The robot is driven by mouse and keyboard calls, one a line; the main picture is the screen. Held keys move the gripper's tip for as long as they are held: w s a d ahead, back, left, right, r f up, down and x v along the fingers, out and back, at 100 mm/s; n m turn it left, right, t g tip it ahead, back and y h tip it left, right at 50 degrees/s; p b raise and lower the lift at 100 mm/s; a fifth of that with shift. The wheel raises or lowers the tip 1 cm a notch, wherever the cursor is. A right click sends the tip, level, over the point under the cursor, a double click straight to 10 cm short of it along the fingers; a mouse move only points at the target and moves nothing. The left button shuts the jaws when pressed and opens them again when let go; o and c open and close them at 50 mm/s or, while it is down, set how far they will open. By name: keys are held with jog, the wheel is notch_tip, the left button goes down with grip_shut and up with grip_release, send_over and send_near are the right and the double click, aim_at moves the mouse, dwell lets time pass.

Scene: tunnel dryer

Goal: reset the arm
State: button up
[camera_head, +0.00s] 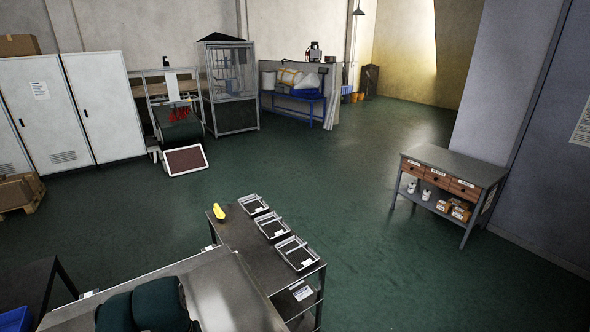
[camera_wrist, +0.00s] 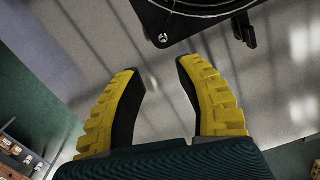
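My gripper (camera_wrist: 158,74) shows in the wrist view with two yellow ribbed fingers and black inner pads. The fingers stand apart, and nothing is between them. Behind the gap is a plain pale grey surface (camera_wrist: 150,30) with soft shadow stripes; its distance is unclear. A dark green body at the bottom of the wrist view is mine. In the head view I cannot make out my gripper for certain. Dark green rounded parts at the bottom left of that view look like my arm.
A steel table (camera_head: 262,262) holds several shallow trays (camera_head: 298,253) and a small yellow item (camera_head: 219,210). A drawer bench (camera_head: 455,170) stands at right. A dark round-edged part (camera_wrist: 195,15) sits beyond my fingertips. Green floor (camera_head: 350,185) between table and bench is clear.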

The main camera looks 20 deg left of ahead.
jog(key=w+d+r+m+t+y, duration=0.1)
jog(key=w+d+r+m+t, duration=0.2)
jog(key=d, duration=0.6)
jog(key=w+d+r+m+t, duration=0.1)
jog(key=w+d+r+t, duration=0.1)
jog(key=w+d, duration=0.55)
jog(key=w+d+r+m+t+y, duration=0.1)
jog(key=w+d+r+m+t, duration=0.15)
jog(key=d, duration=0.75)
jog(key=s+d+r+m+t+h, duration=0.1)
jog(key=s+d+r+t, duration=0.1)
jog(key=d+r+t, duration=0.45)
jog(key=s+d+r+m+t+h, duration=0.15)
jog(key=d+r, duration=0.25)
jog(key=r, duration=0.6)
jog(key=s+r+t, duration=0.3)
jog(key=s+r, duration=0.2)
jog(key=r, duration=0.3)
jog(key=s+r+t, duration=0.4)
jog(key=s+r, duration=0.1)
jog(key=r, duration=0.3)
jog(key=shift+d+n, duration=0.3)
jog(key=shift+d, duration=0.05)
jog(key=shift+o, duration=0.2)
jog(key=shift+w, duration=0.1)
